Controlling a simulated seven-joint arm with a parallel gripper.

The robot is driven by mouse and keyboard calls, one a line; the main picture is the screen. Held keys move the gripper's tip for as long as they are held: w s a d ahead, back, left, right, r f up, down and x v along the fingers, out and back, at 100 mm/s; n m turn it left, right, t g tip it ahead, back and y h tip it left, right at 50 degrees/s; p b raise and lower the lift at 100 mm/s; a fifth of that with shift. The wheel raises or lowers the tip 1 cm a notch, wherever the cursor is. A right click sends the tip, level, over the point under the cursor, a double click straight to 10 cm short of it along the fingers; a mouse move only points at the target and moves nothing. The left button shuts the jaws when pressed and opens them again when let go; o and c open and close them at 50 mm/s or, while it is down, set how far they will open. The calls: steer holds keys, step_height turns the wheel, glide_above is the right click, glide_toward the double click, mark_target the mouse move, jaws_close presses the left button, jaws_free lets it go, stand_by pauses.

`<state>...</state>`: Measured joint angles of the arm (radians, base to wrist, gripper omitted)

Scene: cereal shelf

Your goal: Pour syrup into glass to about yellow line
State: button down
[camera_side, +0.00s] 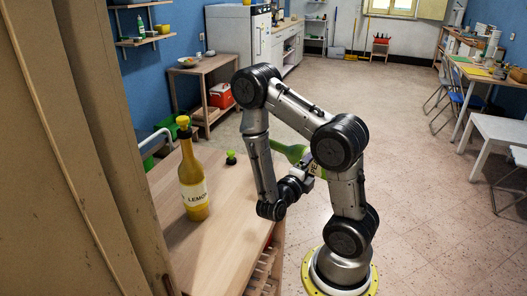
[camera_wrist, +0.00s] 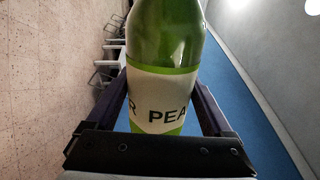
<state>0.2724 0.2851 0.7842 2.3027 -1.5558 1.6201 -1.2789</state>
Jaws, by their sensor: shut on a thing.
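My gripper (camera_wrist: 162,98) is shut on a green bottle (camera_wrist: 165,32) with a white label reading "R PEA" in the wrist view, one finger on each side. In the side view the green bottle (camera_side: 295,151) lies nearly level, neck to the left, held off the table's right edge and partly hidden by my arm. A yellow bottle (camera_side: 193,180) with a "LEMON" label stands upright on the wooden table (camera_side: 215,235). A small green stopper-like piece (camera_side: 231,158) is at the table's far end. No glass or yellow line is visible; my arm hides part of the table's right side.
A tall brown panel (camera_side: 75,150) blocks the left foreground. A side table (camera_side: 205,66) with a red box (camera_side: 221,95) under it stands behind. The near part of the wooden table is clear. Tables and chairs stand far right.

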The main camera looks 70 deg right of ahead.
steer(key=shift+w+r+n, duration=0.1)
steer(key=shift+r+n, duration=0.4)
steer(key=shift+r, duration=0.3)
stand_by(1.4)
step_height(320, 180, down, 4)
steer(key=m, duration=0.2)
steer(key=shift+r+m, duration=0.1)
steer(key=shift+m, duration=0.2)
steer(key=shift+m, duration=0.3)
